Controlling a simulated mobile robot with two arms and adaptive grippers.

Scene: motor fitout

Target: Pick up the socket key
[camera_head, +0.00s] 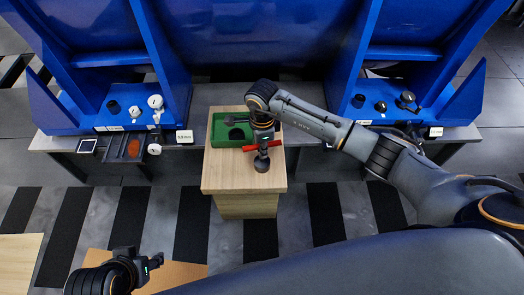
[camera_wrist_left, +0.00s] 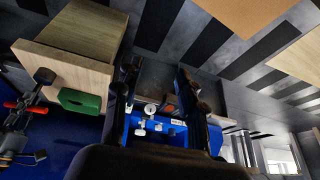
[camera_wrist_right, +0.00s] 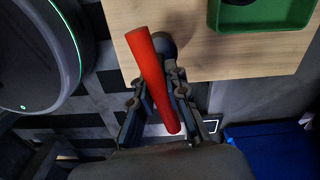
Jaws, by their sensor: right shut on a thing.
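The socket key has a red bar handle (camera_head: 262,146) and a dark round end (camera_head: 262,164). My right gripper (camera_wrist_right: 155,98) is shut on it at the red bar, above the front of the wooden cabinet top. In the right wrist view the red bar (camera_wrist_right: 152,75) slants between the fingers, with the dark end (camera_wrist_right: 166,46) behind it. The key also shows in the left wrist view, by its dark end (camera_wrist_left: 45,76). My left gripper (camera_head: 152,263) is low at the left; in its wrist view the fingers (camera_wrist_left: 157,78) are wide apart with nothing between them.
The wooden cabinet (camera_head: 225,175) carries a green tray (camera_head: 219,132) with dark contents, just behind the right gripper. Blue workstations (camera_head: 60,115) with small parts, gauges and dark fittings stand at left and right. The striped floor in front of the cabinet is clear.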

